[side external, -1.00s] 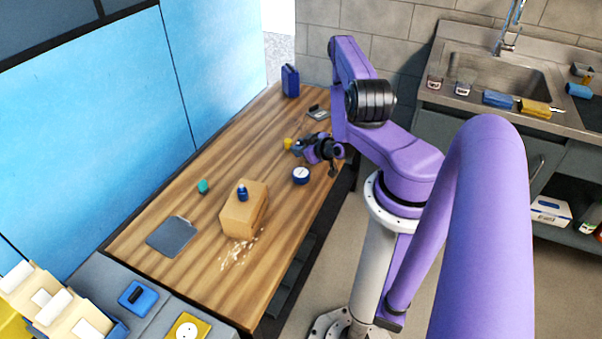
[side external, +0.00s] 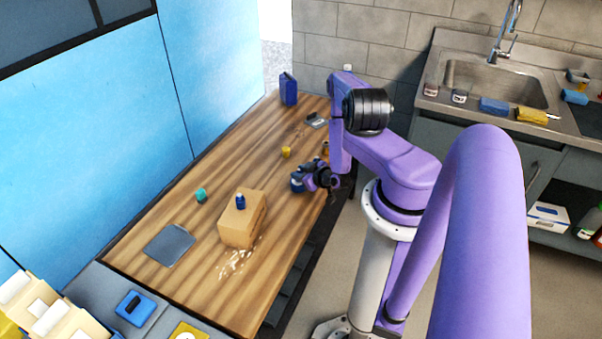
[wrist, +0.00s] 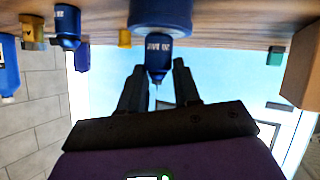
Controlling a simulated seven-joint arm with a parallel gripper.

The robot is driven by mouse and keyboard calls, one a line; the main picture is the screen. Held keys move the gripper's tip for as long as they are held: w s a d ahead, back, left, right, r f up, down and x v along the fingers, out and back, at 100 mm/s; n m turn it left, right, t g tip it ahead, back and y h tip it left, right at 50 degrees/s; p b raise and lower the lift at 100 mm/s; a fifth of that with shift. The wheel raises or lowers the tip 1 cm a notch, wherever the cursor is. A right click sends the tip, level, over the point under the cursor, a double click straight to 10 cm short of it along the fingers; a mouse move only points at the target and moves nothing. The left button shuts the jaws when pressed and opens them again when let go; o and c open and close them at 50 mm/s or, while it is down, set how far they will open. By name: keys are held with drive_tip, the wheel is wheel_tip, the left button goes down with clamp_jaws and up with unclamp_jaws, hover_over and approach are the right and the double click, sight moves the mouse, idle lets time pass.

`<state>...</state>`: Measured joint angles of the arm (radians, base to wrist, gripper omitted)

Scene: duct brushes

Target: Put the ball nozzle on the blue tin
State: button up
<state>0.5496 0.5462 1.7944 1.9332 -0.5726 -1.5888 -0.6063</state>
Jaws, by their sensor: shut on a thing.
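The ball nozzle (wrist: 158,46) is blue with white lettering and narrows to a dark tip. My gripper (wrist: 158,86) is shut on it, one dark finger on each side. The wrist view is upside down, with the table along the top. The wider blue tin (wrist: 160,14) stands on the table directly beneath the nozzle. The two overlap in that view, and I cannot tell if they touch. In the side view my gripper (side external: 308,178) is low over the blue tin (side external: 296,187), hiding its top and most of the nozzle.
A tan box (side external: 240,222) with a small blue bottle (side external: 241,201) on it stands nearer the side camera. A yellow piece (side external: 286,152) and a teal piece (side external: 201,195) stand on the table. A grey plate (side external: 169,245) lies flat. Another blue lettered piece (wrist: 67,25) shows in the wrist view.

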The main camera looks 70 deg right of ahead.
drive_tip(key=o, duration=1.1)
drive_tip(key=shift+f, duration=0.1)
drive_tip(key=shift+c, duration=0.2)
